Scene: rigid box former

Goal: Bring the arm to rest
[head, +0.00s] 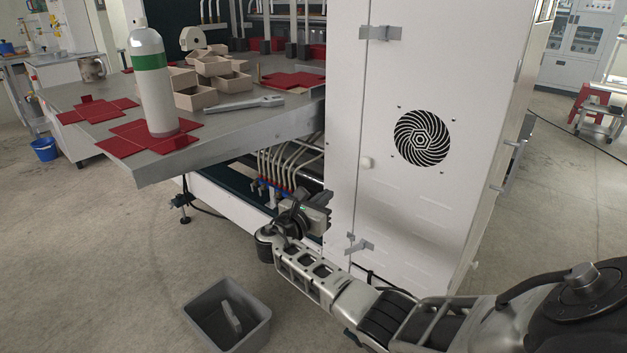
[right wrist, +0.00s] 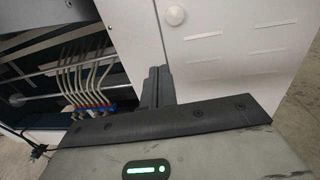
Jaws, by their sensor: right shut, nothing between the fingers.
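My right arm comes in from the lower right in the head view. Its gripper (head: 300,205) is in front of the open lower bay of the white machine, left of the cabinet door. In the right wrist view the fingers (right wrist: 157,85) are together, with nothing between them. They point at the edge between the open bay and the white panel (right wrist: 230,60). I cannot tell whether they touch the machine. My left gripper is not in view.
A grey bin (head: 228,318) stands on the floor below my gripper. The machine table (head: 215,140) above holds a white bottle with a green band (head: 152,80), a wrench (head: 246,103), tan boxes (head: 196,97) and red blanks (head: 150,137). The white cabinet (head: 420,210) is close on the right.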

